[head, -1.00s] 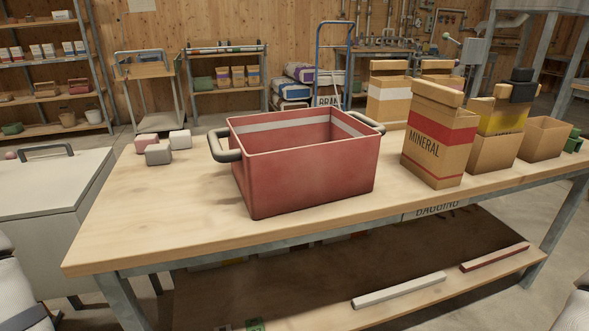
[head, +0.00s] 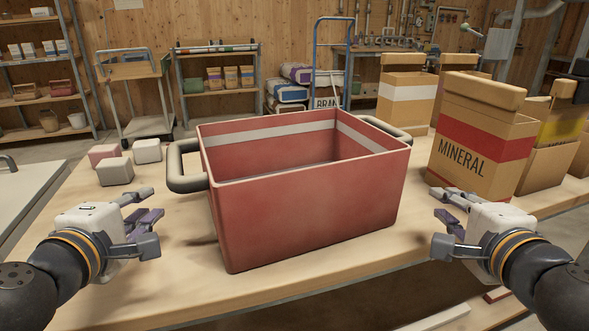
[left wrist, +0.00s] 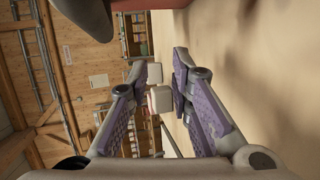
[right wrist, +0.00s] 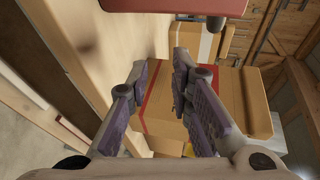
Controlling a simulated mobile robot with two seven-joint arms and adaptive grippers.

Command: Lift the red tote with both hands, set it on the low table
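The red tote (head: 310,210) stands upright on the wooden workbench (head: 130,240), open at the top, with a white stripe inside. Its dark left handle (head: 185,168) sticks out to the left; the right handle (head: 385,128) shows partly behind the right rim. My left gripper (head: 150,217) is open and empty, left of the tote and nearer than the left handle. My right gripper (head: 440,217) is open and empty, right of the tote, in front of the mineral bag. Neither touches the tote. In both wrist views, fingers are apart with nothing between. The low table cannot be made out for certain.
The mineral bag (head: 480,140) stands close behind my right gripper, with more paper bags to its right. Several small pale and pink blocks (head: 115,170) lie at the back left. A blue hand truck (head: 332,60) and shelves stand behind the bench.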

